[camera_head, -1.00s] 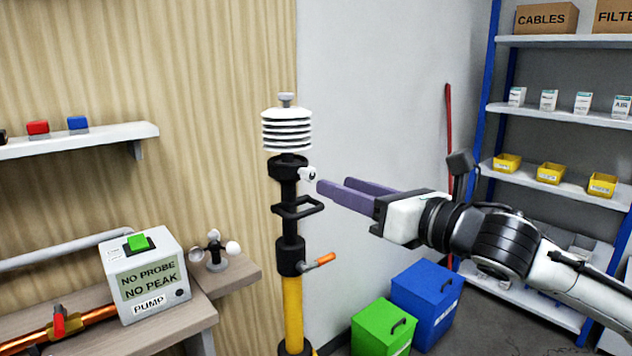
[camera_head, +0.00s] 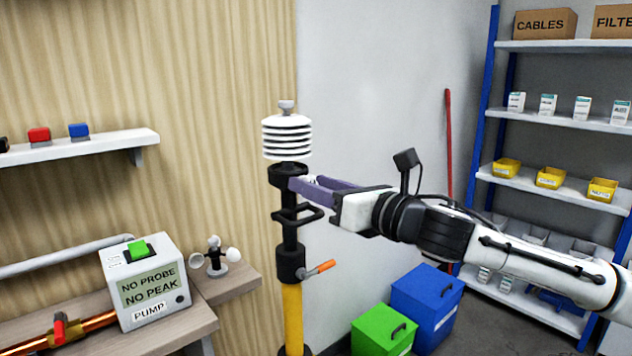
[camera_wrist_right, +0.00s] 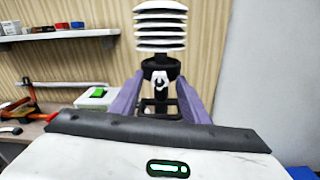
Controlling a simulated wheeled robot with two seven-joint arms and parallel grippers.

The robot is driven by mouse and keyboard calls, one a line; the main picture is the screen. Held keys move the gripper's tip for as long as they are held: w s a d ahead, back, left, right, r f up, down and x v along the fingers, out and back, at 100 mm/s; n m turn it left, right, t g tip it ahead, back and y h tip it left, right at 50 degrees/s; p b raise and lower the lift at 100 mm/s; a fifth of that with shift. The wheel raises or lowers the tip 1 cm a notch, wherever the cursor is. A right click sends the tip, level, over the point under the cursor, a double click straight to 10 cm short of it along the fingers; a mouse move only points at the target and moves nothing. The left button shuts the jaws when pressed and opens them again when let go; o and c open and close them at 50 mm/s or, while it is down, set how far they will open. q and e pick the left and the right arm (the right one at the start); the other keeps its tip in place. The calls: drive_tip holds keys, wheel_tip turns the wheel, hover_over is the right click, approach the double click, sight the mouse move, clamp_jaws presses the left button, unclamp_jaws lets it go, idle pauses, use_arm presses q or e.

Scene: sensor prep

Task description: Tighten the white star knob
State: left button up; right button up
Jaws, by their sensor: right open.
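The white star knob (camera_wrist_right: 160,79) sits on the black collar of the pole, just under the white louvred sensor shield (camera_head: 287,137). In the head view only a bit of the knob (camera_head: 312,180) shows behind the fingers. My right gripper (camera_head: 306,187) is open, its purple fingers reaching to the pole from the right. In the right wrist view the knob lies between the two open fingers (camera_wrist_right: 160,98), one on each side, with gaps showing. Whether the fingertips touch the collar cannot be told. My left gripper is not in view.
A black handle loop (camera_head: 300,215) and an orange lever (camera_head: 320,268) stick out of the pole below the gripper. A pump box (camera_head: 150,280) and an anemometer (camera_head: 215,257) stand on the bench at left. Green (camera_head: 372,335) and blue (camera_head: 418,300) bins stand below my arm.

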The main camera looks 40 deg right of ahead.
drive_tip(key=shift+w+a, duration=0.1)
drive_tip(key=shift+c, duration=0.5)
drive_tip(key=c, duration=1)
drive_tip(key=shift+o, duration=0.2)
